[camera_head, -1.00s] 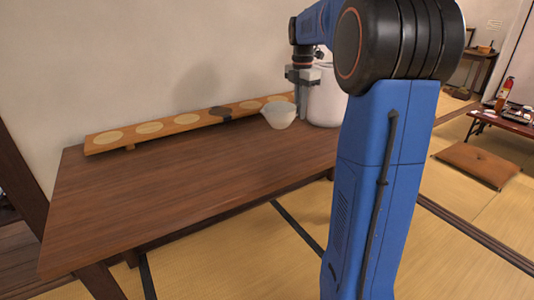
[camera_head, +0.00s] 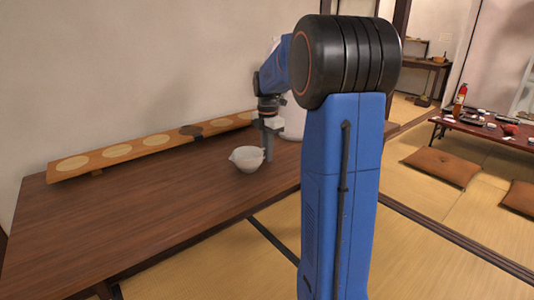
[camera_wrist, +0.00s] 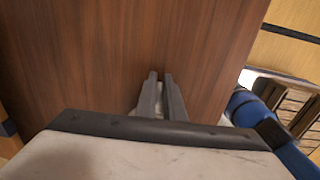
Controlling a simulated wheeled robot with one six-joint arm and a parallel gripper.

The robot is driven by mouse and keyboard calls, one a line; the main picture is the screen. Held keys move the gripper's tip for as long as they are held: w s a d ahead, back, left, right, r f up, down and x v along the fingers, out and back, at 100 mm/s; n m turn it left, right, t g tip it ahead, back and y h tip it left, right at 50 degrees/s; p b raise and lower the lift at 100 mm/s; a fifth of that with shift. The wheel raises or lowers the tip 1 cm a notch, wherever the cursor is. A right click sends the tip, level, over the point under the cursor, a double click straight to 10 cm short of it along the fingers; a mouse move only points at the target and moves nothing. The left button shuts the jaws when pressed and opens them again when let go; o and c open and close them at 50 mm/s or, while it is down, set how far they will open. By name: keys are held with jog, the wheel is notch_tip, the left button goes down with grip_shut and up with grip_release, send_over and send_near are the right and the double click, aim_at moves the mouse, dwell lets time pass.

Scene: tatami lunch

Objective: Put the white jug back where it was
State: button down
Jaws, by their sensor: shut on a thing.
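The white jug (camera_head: 246,160) is a small, bowl-like vessel with a spout to the left. In the head view it is upright over the right part of the brown table. My gripper (camera_head: 267,153) is at its right side, pointing down, shut on the jug. I cannot tell whether the jug's base touches the table. In the wrist view my gripper's fingers (camera_wrist: 162,95) are close together, with a sliver of something pale between them. Most of the jug is hidden there.
A long wooden board (camera_head: 115,154) with pale discs and one dark disc stands along the wall on the brown table (camera_head: 130,220). A large white container (camera_head: 293,122) is behind my gripper. The table's left and front are clear. A low table (camera_head: 480,132) and cushions (camera_head: 441,166) are at right.

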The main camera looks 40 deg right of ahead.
jog(key=shift+f, duration=0.15)
jog(key=c, duration=1.9)
grip_release()
jog(key=shift+o, duration=0.2)
notch_tip(320, 180, up, 12)
jog(key=s+a+m+t, duration=0.1)
jog(key=s+a+m, duration=0.3)
jog(key=s+a, duration=0.3)
jog(key=s+a+f+m+t, duration=0.2)
jog(key=s+a+f+m, duration=0.5)
jog(key=s, duration=0.4)
jog(key=s+a+f+m+t, duration=0.1)
jog(key=s+a+f+m, duration=0.6)
jog(key=s+a, duration=0.3)
jog(key=shift+s+a+t, duration=0.15)
jog(key=shift+s+t, duration=0.25)
jog(key=shift+s, duration=0.85)
